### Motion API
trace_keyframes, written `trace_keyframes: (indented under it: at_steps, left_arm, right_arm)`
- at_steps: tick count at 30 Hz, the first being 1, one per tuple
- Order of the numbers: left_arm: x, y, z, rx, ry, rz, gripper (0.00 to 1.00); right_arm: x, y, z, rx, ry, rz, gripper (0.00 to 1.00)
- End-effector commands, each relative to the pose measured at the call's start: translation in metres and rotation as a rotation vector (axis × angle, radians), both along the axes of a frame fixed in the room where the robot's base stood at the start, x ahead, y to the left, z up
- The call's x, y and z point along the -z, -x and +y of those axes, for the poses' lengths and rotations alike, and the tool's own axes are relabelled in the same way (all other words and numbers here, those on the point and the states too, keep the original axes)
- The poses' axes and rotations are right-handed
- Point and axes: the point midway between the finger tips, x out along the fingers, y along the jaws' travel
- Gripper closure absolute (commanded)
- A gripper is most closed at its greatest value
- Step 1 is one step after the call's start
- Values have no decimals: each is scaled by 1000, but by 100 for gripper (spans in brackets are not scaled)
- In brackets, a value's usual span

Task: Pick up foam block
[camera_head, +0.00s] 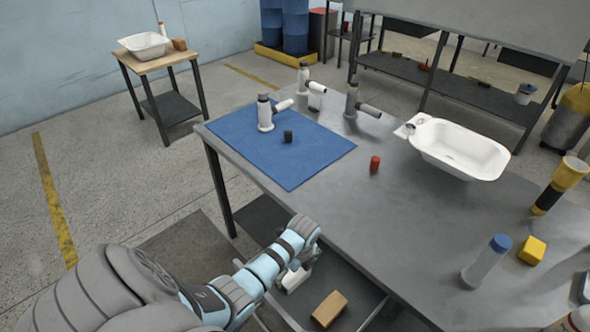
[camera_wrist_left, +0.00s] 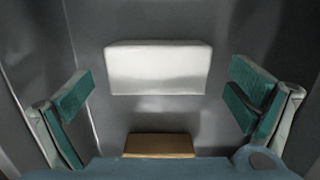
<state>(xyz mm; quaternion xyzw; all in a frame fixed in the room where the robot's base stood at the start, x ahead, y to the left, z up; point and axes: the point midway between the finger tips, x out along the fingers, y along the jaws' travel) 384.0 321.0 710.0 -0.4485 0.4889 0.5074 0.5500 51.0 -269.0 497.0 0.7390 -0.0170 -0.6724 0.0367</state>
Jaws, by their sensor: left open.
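A pale white block (camera_wrist_left: 158,67), which looks like the foam block, lies in a grey tray or low shelf below the table's near-left edge. In the head view the white block (camera_head: 294,279) is partly hidden by my left gripper. My left gripper (camera_head: 298,262) points down over it. In the left wrist view the green-padded fingers of my left gripper (camera_wrist_left: 162,95) are wide apart, one to each side of the white block, with gaps between; nothing is held. My right gripper is not in view.
A brown block (camera_head: 329,309) lies close to the white one; it also shows in the left wrist view (camera_wrist_left: 158,146). The tray's walls (camera_head: 365,313) are close around. Above is the grey table (camera_head: 330,210) with a blue mat (camera_head: 300,165), a white basin (camera_head: 460,148) and a yellow block (camera_head: 532,250).

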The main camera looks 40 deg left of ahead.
Motion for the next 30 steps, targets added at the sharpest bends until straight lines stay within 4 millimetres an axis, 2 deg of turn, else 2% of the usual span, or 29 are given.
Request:
trace_keyframes:
  at_steps: [1,3,10,16,26,30]
  left_arm:
    - [15,1,0,0,1,2,0]
    - [25,1,2,1,0,1,0]
    - [26,0,2,3,0,-1,0]
    - [26,0,2,3,0,0,29]
    - [25,0,2,3,0,0,29]
    - [16,0,2,3,-1,-2,29]
  right_arm:
    - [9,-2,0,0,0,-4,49]
    - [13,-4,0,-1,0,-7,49]
    - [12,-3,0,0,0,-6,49]
    - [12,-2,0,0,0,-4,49]
    - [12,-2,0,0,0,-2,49]
    - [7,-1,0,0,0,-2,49]
